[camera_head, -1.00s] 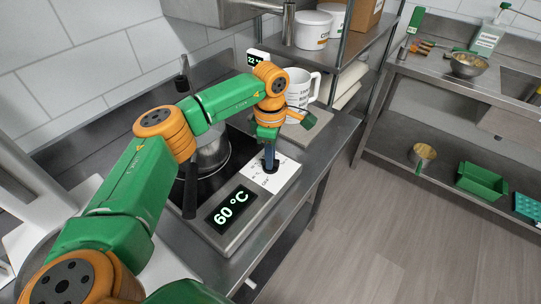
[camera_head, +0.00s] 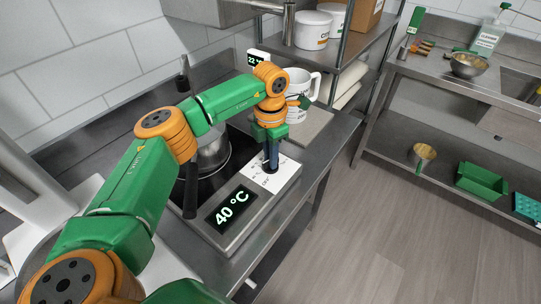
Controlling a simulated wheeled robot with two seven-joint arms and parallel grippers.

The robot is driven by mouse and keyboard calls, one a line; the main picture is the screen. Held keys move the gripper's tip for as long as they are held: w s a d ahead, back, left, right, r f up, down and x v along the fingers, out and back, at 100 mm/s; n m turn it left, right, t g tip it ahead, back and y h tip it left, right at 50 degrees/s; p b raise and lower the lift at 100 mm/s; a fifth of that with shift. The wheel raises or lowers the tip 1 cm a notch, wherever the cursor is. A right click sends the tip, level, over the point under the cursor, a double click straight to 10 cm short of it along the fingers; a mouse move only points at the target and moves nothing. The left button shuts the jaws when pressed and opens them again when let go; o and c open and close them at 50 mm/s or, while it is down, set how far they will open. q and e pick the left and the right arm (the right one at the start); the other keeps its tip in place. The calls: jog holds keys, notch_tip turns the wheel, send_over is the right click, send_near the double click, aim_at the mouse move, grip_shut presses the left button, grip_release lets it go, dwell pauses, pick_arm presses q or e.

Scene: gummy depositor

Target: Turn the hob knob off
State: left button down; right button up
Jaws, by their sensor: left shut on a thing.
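The hob (camera_head: 208,232) stands on the steel counter, with a black cooking surface and a front panel. Its display (camera_head: 231,207) reads 40 °C. The hob knob (camera_head: 270,169) is a small dark knob on the white dial plate (camera_head: 263,182), mostly hidden under my gripper. My left gripper (camera_head: 271,163) points down over the plate and is shut on the knob. A steel pot (camera_head: 212,157) sits on the hob, partly hidden by my left arm, its dark handle toward the front. My right gripper is not in view.
A white measuring jug (camera_head: 297,88) stands just behind my left gripper on a flat plate. White tubs (camera_head: 312,30) stand on the shelf above. A small screen (camera_head: 256,58) reads 22. The floor to the right is clear.

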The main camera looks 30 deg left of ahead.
pick_arm(q)
jog(key=n, duration=0.4)
jog(key=shift+r+n, duration=0.1)
jog(key=shift+n, duration=0.2)
jog(key=shift+w+n, duration=0.1)
jog(key=shift+n, duration=1.8)
jog(key=c, duration=0.9)
grip_release()
jog(key=shift+o, duration=0.2)
jog(key=shift+r, duration=0.3)
notch_tip(320, 180, up, 6)
jog(key=shift+r+b, duration=0.25)
jog(key=shift+b, duration=0.45)
